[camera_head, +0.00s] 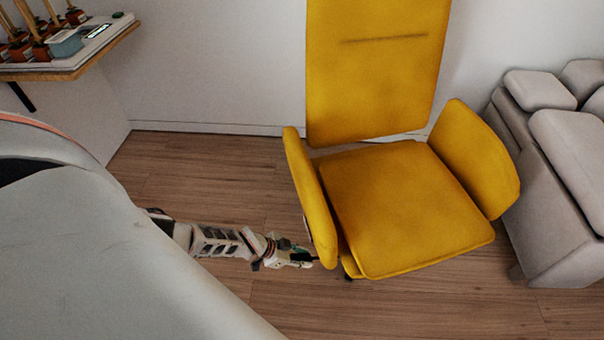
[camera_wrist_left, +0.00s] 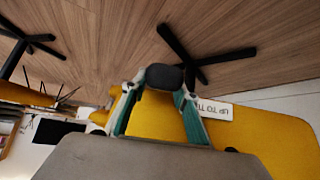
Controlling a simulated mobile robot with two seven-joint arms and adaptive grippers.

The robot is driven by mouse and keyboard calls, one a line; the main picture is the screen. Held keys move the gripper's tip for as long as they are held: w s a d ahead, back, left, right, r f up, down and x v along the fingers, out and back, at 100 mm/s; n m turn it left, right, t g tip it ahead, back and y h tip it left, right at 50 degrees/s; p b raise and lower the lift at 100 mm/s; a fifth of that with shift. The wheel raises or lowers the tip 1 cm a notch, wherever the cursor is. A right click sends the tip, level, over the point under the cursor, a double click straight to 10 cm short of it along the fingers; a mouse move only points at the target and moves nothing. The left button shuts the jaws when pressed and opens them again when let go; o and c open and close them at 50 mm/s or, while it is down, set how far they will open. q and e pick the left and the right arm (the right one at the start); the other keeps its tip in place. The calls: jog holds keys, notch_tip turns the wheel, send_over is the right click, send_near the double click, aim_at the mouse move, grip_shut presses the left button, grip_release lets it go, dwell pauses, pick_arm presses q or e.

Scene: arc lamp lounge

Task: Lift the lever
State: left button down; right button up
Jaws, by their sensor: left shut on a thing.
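The yellow lounge chair (camera_head: 400,210) stands in the middle of the head view, with its seat, backrest and two side wings visible. My left gripper (camera_head: 308,259) is low beside the chair's left wing. In the left wrist view, my left gripper (camera_wrist_left: 160,88) is shut on the dark rounded end of the lever (camera_wrist_left: 164,77), which sits between its teal-lined fingers. A white label (camera_wrist_left: 215,110) with upside-down lettering, partly hidden by a finger, is on the yellow side behind it. The lever's stem is hidden. My right gripper is not in view.
A grey sofa (camera_head: 565,170) stands close at the chair's right. A wooden shelf (camera_head: 70,70) with small pots is on the left wall. The chair's black star base (camera_wrist_left: 192,58) shows in the wrist view. Wooden floor (camera_head: 220,175) left of the chair is clear.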

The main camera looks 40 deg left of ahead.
pick_arm(q)
jog(key=c, duration=1.6)
grip_release()
jog(key=shift+w+r, duration=0.15)
jog(key=shift+r, duration=0.05)
jog(key=shift+o, duration=0.2)
jog(key=shift+a, duration=0.1)
jog(key=shift+s+a+r, duration=0.25)
jog(key=shift+s+a, duration=0.05)
jog(key=v, duration=1.1)
jog(key=shift+d, duration=0.15)
